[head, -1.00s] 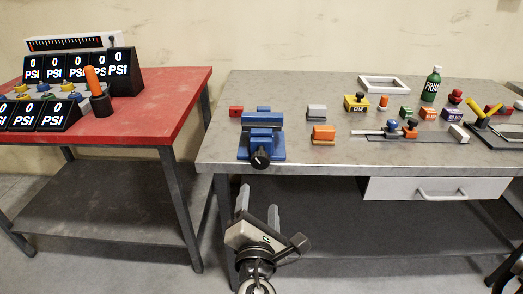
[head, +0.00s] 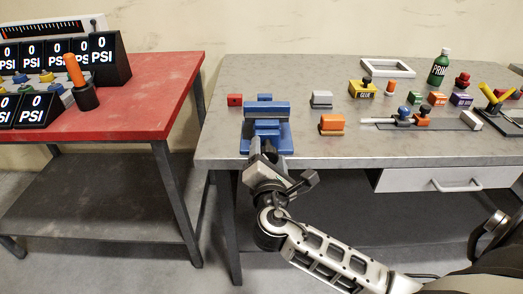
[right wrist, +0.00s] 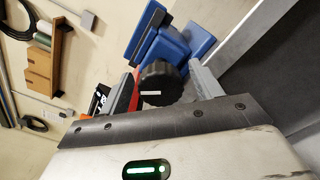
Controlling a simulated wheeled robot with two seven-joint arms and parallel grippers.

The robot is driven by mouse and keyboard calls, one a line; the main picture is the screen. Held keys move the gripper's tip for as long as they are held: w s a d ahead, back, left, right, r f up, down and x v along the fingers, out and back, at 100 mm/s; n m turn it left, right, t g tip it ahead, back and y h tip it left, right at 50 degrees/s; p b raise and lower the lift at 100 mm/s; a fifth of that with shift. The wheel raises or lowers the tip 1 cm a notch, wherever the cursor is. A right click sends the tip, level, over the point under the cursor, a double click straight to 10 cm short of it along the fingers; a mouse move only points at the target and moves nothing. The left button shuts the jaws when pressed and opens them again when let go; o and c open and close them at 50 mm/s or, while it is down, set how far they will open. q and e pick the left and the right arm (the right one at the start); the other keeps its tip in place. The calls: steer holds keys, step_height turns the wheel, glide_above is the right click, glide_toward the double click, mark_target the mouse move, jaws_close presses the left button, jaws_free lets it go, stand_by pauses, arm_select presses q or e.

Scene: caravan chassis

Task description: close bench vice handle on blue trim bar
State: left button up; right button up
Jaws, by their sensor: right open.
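The blue bench vice (head: 280,137) stands at the front left edge of the grey workbench. A long blue bar-shaped piece (head: 266,107) lies across its top. I cannot tell the trim bar from the vice's blue jaws. The right wrist view also shows the vice (right wrist: 188,42). Its black round handle (right wrist: 160,84) faces my right gripper (right wrist: 168,88), which is open with one finger on each side of the handle. I cannot tell whether the fingers touch it. In the head view my right gripper (head: 262,157) hides the handle. My left gripper is not in view.
Several more items stand farther right. A drawer (head: 440,179) hangs under the bench. A red table (head: 150,105) with gauges stands left.

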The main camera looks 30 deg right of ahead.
steer(key=shift+w+d, duration=0.15)
steer(key=shift+w, duration=0.05)
steer(key=shift+s, duration=0.1)
steer(key=c, duration=1)
steer(key=shift+m, duration=0.5)
steer(key=o, duration=1)
